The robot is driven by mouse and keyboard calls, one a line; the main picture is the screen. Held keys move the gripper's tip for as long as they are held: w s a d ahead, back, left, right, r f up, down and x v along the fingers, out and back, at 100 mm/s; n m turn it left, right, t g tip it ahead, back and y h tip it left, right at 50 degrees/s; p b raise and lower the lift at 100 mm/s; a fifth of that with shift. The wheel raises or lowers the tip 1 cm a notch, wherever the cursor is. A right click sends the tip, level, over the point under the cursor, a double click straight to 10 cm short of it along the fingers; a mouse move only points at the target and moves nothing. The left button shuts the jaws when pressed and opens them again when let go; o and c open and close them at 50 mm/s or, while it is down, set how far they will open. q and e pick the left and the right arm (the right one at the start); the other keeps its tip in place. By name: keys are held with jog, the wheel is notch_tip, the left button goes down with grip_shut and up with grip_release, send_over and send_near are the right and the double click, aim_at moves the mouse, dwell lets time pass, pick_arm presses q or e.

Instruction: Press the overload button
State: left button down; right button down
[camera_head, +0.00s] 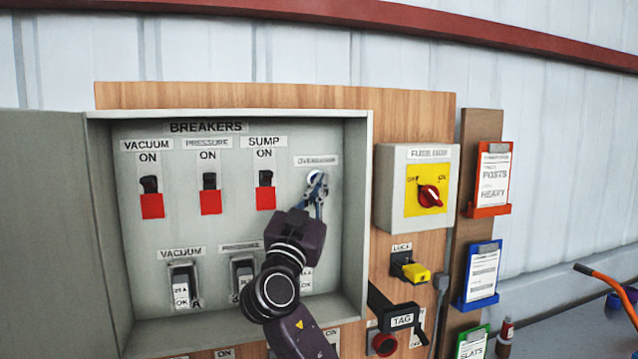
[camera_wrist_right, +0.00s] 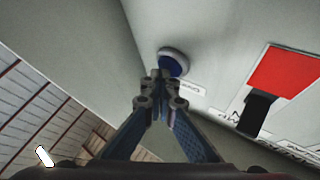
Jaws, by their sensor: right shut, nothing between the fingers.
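The overload button (camera_wrist_right: 176,62) is a round blue button with a pale ring, in the right wrist view just beyond my fingertips. In the head view the overload button (camera_head: 314,175) sits under a small label at the upper right inside the breaker box, and my gripper partly covers it. My right gripper (camera_head: 318,184) is shut and empty, its tips at the button's lower edge. It also shows in the right wrist view (camera_wrist_right: 160,76), the tips overlapping the button's rim. I cannot tell whether they touch it. My left gripper is out of view.
The open breaker box (camera_head: 357,200) has side walls close to my right arm. Three breaker switches with red parts, such as the sump switch (camera_head: 265,190), are left of the button. A grey box with a red rotary switch (camera_head: 429,197) stands to the right.

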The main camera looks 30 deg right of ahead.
jog(key=shift+s+a+f+b, duration=0.15)
jog(key=shift+s+b, duration=0.2)
jog(key=shift+s, duration=0.4)
jog(key=shift+s, duration=0.1)
jog(key=shift+s+a+b, duration=0.2)
jog(key=shift+s+b, duration=0.05)
jog(key=shift+s, duration=0.55)
jog(key=shift+s+a+b, duration=0.15)
jog(key=shift+s+b, duration=0.05)
jog(key=shift+s, duration=0.55)
jog(key=shift+s+a+b, duration=0.2)
jog(key=shift+s+b, duration=0.05)
jog(key=shift+s, duration=0.55)
